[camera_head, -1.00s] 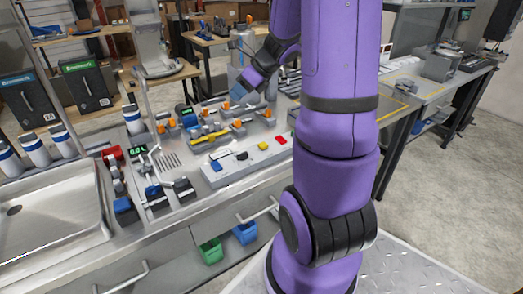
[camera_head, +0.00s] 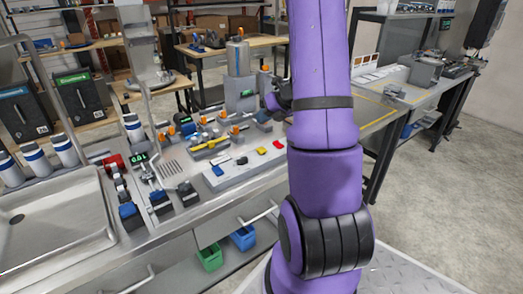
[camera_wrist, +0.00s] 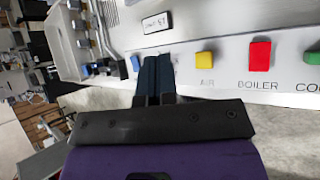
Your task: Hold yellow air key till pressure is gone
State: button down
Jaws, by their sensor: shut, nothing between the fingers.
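The yellow air key (camera_wrist: 205,58) is a small square button labelled AIR on a pale panel in the wrist view. In the head view the yellow key (camera_head: 262,150) sits between a black key (camera_head: 242,161) and a red key (camera_head: 278,144). My gripper (camera_wrist: 157,58) is shut and empty, its dark fingers together. In the wrist view the fingertips appear left of the yellow key, apart from it, between it and a blue key (camera_wrist: 135,63). They cover the panel there. I cannot tell the fingertips' distance from the panel.
In the wrist view a red key (camera_wrist: 260,55) marked BOILER and a green key (camera_wrist: 313,57) lie right of the yellow one. In the head view a yellow-handled tool (camera_head: 210,146), orange-topped fittings and a small green-lit display (camera_head: 138,158) stand close by. A sink (camera_head: 50,220) is at left.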

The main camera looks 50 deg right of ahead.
aim_at(262, 149)
jog(key=shift+f, duration=4.4)
jog(key=shift+f, duration=0.1)
jog(key=shift+f, duration=0.3)
jog(key=shift+f, duration=0.5)
jog(key=shift+r, duration=0.15)
dwell(1.5)
jog(key=shift+r, duration=0.75)
